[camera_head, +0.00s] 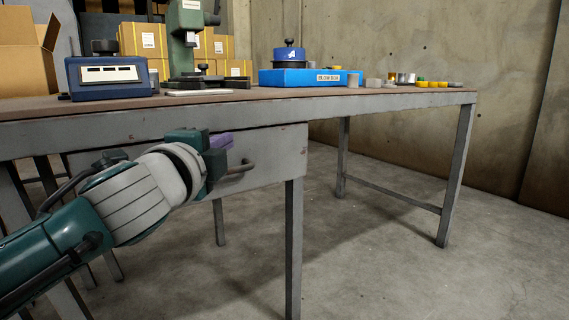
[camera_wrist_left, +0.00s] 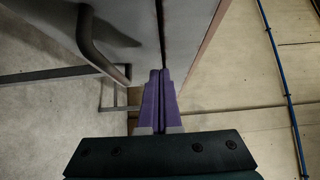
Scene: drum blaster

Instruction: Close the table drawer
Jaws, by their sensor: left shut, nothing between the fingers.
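The grey table drawer (camera_head: 276,158) sits under the table's front edge, with a dark curved handle (camera_head: 237,168) on its front. How far it stands out is hard to tell. My left gripper (camera_head: 224,141) is shut and empty, its purple fingers close to the upper part of the drawer front, above the handle. In the left wrist view the shut fingers (camera_wrist_left: 159,76) point along a dark gap beside the drawer front (camera_wrist_left: 118,24), and the handle (camera_wrist_left: 91,45) is to their left. Contact cannot be told. My right gripper is not in view.
The table top (camera_head: 220,98) holds a blue device (camera_head: 108,76), a green machine (camera_head: 187,35), a blue box (camera_head: 295,78) and several small parts. Table legs (camera_head: 294,250) stand below. The concrete floor (camera_head: 380,255) to the right is clear.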

